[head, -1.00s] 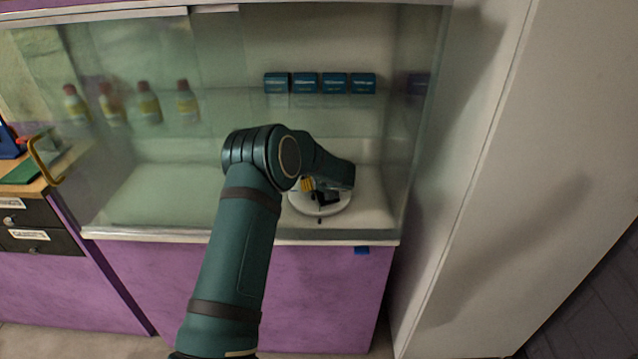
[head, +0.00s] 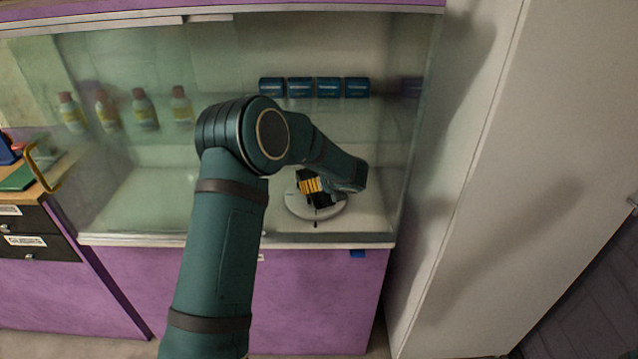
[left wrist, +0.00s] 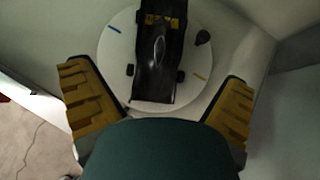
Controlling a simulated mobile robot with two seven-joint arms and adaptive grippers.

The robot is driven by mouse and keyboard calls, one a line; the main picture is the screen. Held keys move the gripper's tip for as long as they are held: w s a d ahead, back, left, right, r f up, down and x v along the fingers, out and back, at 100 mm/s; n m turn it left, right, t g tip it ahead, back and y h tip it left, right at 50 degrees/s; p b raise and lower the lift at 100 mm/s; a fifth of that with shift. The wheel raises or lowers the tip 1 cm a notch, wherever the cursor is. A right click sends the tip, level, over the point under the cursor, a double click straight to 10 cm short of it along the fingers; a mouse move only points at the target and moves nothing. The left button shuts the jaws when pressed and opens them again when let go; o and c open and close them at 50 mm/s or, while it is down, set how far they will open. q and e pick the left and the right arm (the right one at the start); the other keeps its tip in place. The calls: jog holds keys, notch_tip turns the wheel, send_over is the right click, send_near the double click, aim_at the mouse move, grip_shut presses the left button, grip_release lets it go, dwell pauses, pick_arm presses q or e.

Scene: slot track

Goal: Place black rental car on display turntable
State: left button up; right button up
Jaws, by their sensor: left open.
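The black car (left wrist: 158,65) is on the round white display turntable (left wrist: 118,72) in the left wrist view. It looks to rest on the disc, its length running up the picture. My left gripper (left wrist: 158,78) is open, with one yellow-padded finger on each side of the car and clear gaps between. In the head view the gripper (head: 309,186) is inside the glass case, over the turntable (head: 298,208). There my arm and fingers hide much of the car. My right gripper is in neither view.
The turntable stands on the white case floor (head: 150,205) near the right glass wall. Blue boxes (head: 300,87) and several bottles (head: 145,110) stand on the glass shelf above. A tall white panel (head: 470,200) is at the right. The case floor at left is clear.

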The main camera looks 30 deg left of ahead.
pick_arm(q)
jog(key=shift+v, duration=1.25)
jog(key=shift+d+f, duration=0.1)
